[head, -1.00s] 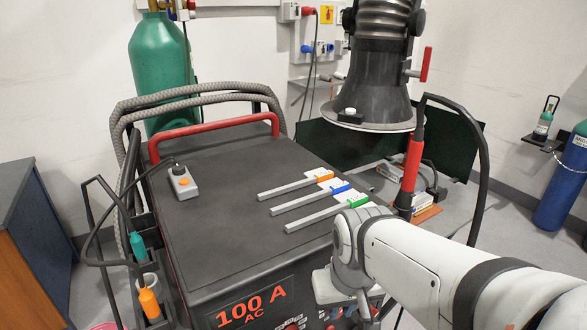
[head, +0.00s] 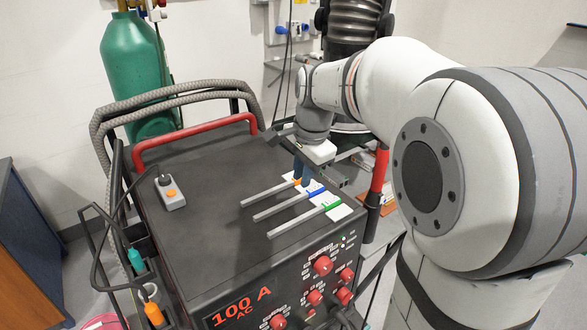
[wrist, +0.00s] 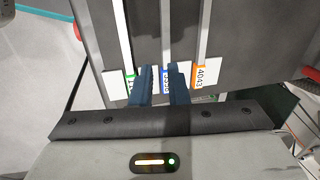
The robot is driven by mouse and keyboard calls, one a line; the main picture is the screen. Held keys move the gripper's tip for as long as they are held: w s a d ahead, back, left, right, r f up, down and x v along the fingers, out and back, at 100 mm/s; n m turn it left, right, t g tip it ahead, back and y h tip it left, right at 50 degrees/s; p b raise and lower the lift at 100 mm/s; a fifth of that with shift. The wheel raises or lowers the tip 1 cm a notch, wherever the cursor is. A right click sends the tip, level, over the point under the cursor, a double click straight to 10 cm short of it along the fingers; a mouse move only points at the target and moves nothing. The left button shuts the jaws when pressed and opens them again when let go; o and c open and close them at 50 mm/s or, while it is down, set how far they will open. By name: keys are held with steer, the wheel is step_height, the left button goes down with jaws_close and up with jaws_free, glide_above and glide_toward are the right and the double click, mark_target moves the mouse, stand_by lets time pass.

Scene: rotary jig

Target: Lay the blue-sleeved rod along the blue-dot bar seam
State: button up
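The blue-sleeved rod (head: 282,207) lies flat on the dark machine top, in the middle of three grey rods. Its blue sleeve (head: 316,192) and white tag end point right. My gripper (head: 303,172) is over the tag ends of the rods, fingers pointing down. In the wrist view my gripper (wrist: 163,72) is open, with the blue sleeve (wrist: 166,74) and its tag showing between the two dark blue fingers. The fingers partly hide the tag, and I cannot tell whether they touch it. I cannot make out a blue-dot bar seam in either view.
The orange-sleeved rod (head: 268,193) and green-sleeved rod (head: 300,222) lie close on either side.

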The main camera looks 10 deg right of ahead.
mark_target(294, 200)
steer(key=shift+m, duration=0.3)
steer(key=f, duration=0.2)
steer(key=w+f, duration=0.1)
steer(key=f, duration=0.2)
steer(key=w+a+f, duration=0.1)
steer(key=f, duration=0.1)
steer(key=shift+w+f+p, duration=0.15)
steer(key=shift+f+p, duration=0.1)
steer(key=shift+p, duration=0.15)
steer(key=shift+c, duration=0.5)
jaws_close()
steer(key=shift+r, duration=0.1)
